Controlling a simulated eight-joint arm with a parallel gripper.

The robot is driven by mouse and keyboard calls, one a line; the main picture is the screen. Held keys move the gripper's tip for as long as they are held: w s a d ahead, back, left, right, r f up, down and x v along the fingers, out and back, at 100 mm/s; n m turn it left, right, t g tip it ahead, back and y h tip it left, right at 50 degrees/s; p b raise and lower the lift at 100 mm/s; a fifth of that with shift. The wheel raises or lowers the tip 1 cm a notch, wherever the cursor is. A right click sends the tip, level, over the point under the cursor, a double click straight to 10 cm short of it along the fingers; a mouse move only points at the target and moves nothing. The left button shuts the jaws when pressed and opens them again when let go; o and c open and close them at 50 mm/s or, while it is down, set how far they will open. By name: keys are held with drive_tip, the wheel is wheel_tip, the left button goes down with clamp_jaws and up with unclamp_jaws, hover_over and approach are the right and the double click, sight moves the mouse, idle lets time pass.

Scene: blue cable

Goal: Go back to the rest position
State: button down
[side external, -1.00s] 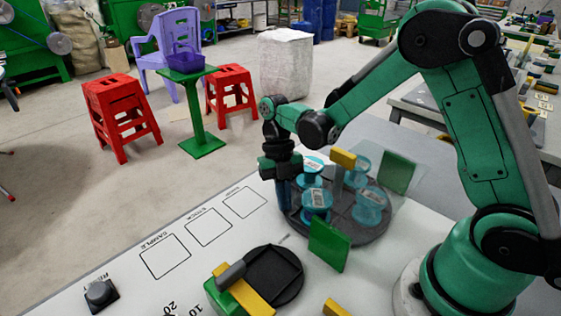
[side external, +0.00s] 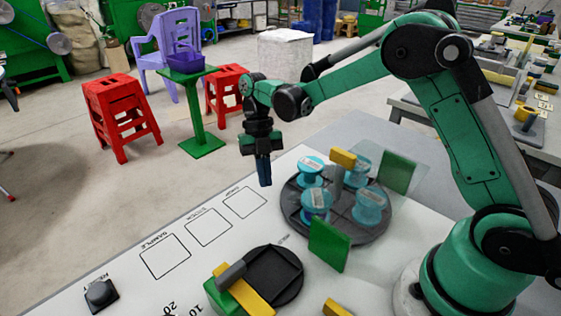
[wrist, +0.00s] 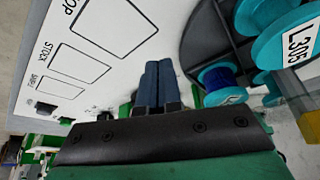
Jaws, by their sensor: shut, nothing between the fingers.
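My gripper (side external: 265,170) hangs fingers down above the white work table (side external: 185,212), left of the round dark spool tray (side external: 290,214). Its two dark blue fingers are together with nothing between them. The fingers also show in the wrist view (wrist: 157,85), pressed side by side. Several light blue spools (side external: 315,203) stand on the spool tray. In the wrist view, a spool (wrist: 222,82) with dark blue cable wound on it sits right of the fingers, apart from them.
Green plates (side external: 329,245) and a yellow block (side external: 343,158) stand around the spool tray. A smaller dark disc (side external: 272,277) with a yellow and green fixture is at the front. A black button (side external: 100,293) is at front left. Marked squares (side external: 208,227) on the table are bare.

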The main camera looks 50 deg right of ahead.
wheel_tip(320, 180, up, 10)
drive_tip(key=m+t, duration=0.3)
drive_tip(key=m, duration=0.5)
drive_tip(key=s+m+t, duration=0.2)
drive_tip(key=s+m, duration=0.1)
drive_tip(key=m, duration=0.3)
drive_tip(key=s+d+m+t+h, duration=0.1)
drive_tip(key=s+m+t, duration=0.1)
drive_tip(key=m, duration=0.5)
drive_tip(key=s+m+t+h, duration=0.1)
drive_tip(key=s+m+t, duration=0.2)
drive_tip(key=m, duration=0.3)
drive_tip(key=shift+s+d+f+m, duration=0.3)
drive_tip(key=shift+s+m, duration=0.1)
drive_tip(key=shift+s, duration=0.1)
drive_tip(key=shift+s+f+m+t, duration=0.15)
drive_tip(key=shift+m+t, duration=0.05)
drive_tip(key=shift+m, duration=0.3)
drive_tip(key=shift+s+f+m+t, duration=0.1)
drive_tip(key=shift+s+m+t, duration=0.1)
drive_tip(key=shift+m, duration=0.3)
